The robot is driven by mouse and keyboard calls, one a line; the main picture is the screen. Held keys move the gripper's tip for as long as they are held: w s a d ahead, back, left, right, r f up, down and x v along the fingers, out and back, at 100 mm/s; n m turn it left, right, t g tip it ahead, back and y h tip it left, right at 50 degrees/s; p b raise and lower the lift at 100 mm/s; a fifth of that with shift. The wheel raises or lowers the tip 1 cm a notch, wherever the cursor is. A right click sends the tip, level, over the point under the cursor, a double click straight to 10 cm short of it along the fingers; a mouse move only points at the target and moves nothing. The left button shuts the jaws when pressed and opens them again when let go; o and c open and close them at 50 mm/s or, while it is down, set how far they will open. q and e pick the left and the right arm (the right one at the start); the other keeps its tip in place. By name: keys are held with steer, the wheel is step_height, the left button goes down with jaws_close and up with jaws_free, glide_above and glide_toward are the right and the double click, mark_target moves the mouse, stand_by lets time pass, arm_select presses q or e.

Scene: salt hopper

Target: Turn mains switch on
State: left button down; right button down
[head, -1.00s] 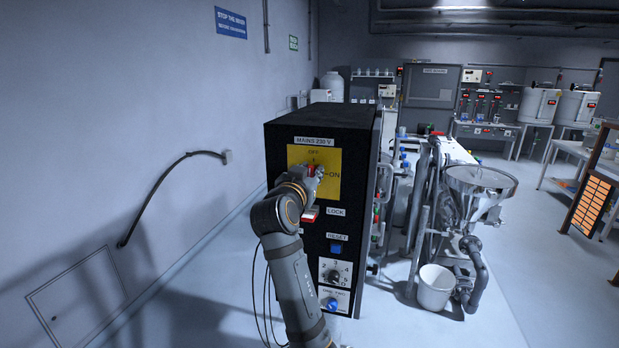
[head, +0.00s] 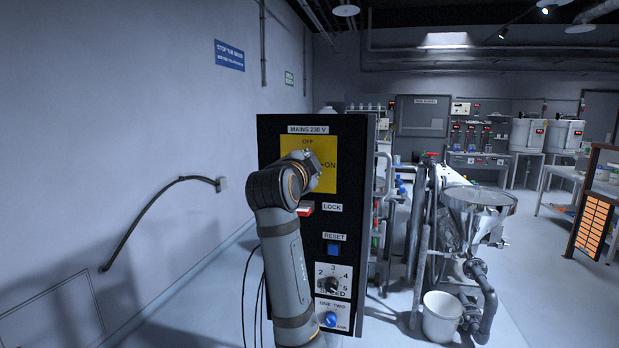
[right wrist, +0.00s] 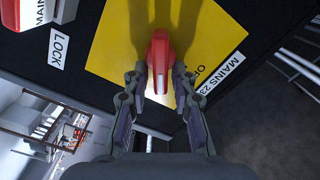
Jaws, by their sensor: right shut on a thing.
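The mains switch sits on a yellow plate (head: 326,182) high on a black cabinet (head: 346,136), with OFF above and ON to the right. Its red handle (right wrist: 160,52) shows in the right wrist view, with a white mark on the lower end. My right gripper (right wrist: 160,85) is shut on this handle, one finger on each side. There, the handle's marked end points down, beside the OFF label; on the plate this is diagonal, between OFF and ON. In the head view my right wrist hides the handle. My left gripper is out of view.
Below the plate are a red lock switch (head: 305,209), a blue reset button (head: 333,248), a speed dial (head: 331,284) and a blue knob (head: 330,319). A steel hopper (head: 480,197) and white bucket (head: 441,317) stand right. Floor left of the cabinet looks clear.

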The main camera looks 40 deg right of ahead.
steer(key=m+b, duration=0.1)
steer(key=m, duration=0.1)
steer(key=f+m+b, duration=0.1)
steer(key=m+b, duration=0.1)
steer(key=shift+d, duration=0.1)
steer(key=shift+r+m+b, duration=0.1)
steer(key=shift+m+b, duration=0.65)
steer(key=shift+m, duration=0.15)
steer(key=shift+s+r, duration=0.1)
steer(key=shift+r, duration=0.05)
